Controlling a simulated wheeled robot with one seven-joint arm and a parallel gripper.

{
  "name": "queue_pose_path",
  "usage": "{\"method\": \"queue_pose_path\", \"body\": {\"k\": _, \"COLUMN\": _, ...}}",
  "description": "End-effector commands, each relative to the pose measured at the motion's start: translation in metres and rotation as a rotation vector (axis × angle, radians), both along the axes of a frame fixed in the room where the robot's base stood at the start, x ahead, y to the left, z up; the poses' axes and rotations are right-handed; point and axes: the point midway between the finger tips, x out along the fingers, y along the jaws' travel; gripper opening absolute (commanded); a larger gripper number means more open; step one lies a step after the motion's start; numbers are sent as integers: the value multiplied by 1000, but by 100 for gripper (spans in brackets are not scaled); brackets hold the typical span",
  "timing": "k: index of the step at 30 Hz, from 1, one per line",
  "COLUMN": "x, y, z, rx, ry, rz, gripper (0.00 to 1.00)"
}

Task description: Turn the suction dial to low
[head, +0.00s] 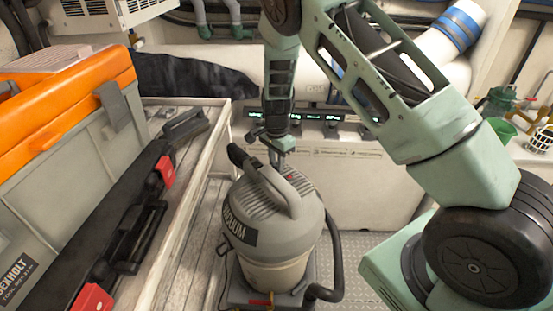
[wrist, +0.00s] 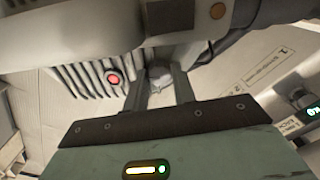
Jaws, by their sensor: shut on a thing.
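The grey vacuum (head: 285,233) stands upright on a dark base in the head view, with a "VACUUM" label and a carry handle on its lid. My gripper (head: 279,160) points down at the top of the vacuum, beside the handle. In the wrist view my gripper (wrist: 159,88) has its two dark fingers closed on either side of a small grey knob, the suction dial (wrist: 158,76). The dial's markings and its setting cannot be read. In the head view the dial is hidden by the fingers and handle.
A red button (wrist: 113,78) sits beside the lid's ribs. A hose (head: 336,255) runs down the vacuum's right side. An orange-lidded toolbox (head: 75,110) and a black case are on the bench at left. A white cabinet (head: 365,190) stands behind the vacuum.

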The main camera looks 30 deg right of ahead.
Motion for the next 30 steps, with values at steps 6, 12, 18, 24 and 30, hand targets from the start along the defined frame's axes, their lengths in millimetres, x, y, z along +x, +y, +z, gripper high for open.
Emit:
{"method": "queue_pose_path", "body": {"k": 6, "x": 1, "y": 0, "z": 1, "rx": -1, "ry": -2, "rz": -37, "gripper": 3}}
{"method": "queue_pose_path", "body": {"k": 12, "x": 1, "y": 0, "z": 1, "rx": -1, "ry": -2, "rz": -44, "gripper": 3}}
{"method": "queue_pose_path", "body": {"k": 18, "x": 1, "y": 0, "z": 1, "rx": 0, "ry": -2, "rz": -43, "gripper": 3}}
{"method": "queue_pose_path", "body": {"k": 24, "x": 0, "y": 0, "z": 0, "rx": 0, "ry": -1, "rz": -42, "gripper": 48}}
{"method": "queue_pose_path", "body": {"k": 30, "x": 0, "y": 0, "z": 1, "rx": 0, "ry": -1, "rz": -42, "gripper": 48}}
